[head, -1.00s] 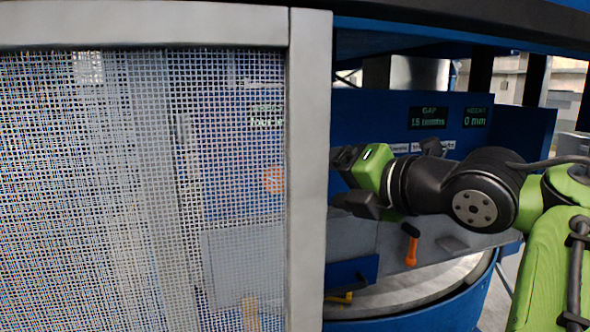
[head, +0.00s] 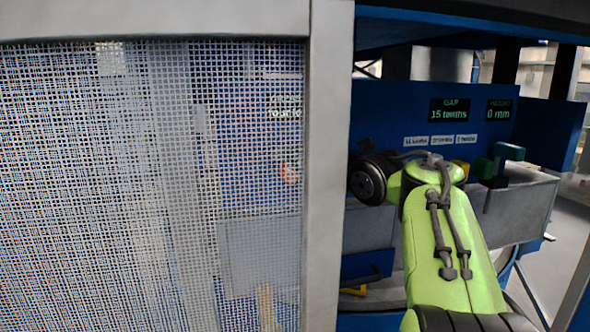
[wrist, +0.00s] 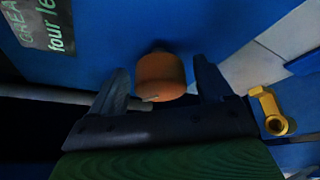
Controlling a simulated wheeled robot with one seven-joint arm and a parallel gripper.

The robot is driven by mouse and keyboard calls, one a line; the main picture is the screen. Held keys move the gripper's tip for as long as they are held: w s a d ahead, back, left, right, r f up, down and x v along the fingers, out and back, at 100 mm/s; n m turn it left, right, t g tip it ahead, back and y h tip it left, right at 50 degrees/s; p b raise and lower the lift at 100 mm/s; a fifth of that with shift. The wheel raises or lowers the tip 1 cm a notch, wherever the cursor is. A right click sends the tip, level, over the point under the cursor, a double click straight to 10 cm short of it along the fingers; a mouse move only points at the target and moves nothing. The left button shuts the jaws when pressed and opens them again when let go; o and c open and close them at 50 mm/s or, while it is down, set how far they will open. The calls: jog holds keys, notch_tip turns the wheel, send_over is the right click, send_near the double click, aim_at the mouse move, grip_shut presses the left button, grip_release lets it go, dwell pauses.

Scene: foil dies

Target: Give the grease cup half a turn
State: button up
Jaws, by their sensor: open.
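The grease cup (wrist: 160,77) is an orange, rounded cup on a blue panel in the wrist view. My gripper (wrist: 161,66) is open, with one dark finger on each side of the cup; a gap seems to show on both sides, and I cannot tell if either finger touches. In the head view an orange spot (head: 289,172), probably the cup, shows dimly through the mesh guard. My gripper is hidden there behind the guard's post.
The mesh guard (head: 150,180) with its grey post (head: 327,180) fills the left of the head view. A display (head: 463,110) reads 15 tenths.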

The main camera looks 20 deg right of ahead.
jog(key=c, duration=1)
jog(key=shift+f, duration=0.1)
jog(key=m+t+b, duration=0.1)
jog(key=m+b, duration=0.1)
jog(key=shift+f+y+b, duration=0.15)
jog(key=shift+y+b, duration=0.25)
jog(key=m+t+b, duration=0.1)
jog(key=m+b, duration=0.2)
jog(key=shift+f+y, duration=0.1)
jog(key=shift+y, duration=0.2)
jog(key=m+t+b, duration=0.1)
jog(key=m+b, duration=0.1)
jog(key=m, duration=0.1)
jog(key=m+t+b, duration=0.1)
jog(key=m+b, duration=0.2)
jog(key=shift+t, duration=0.3)
jog(key=shift+m, duration=0.3)
jog(key=o, duration=1)
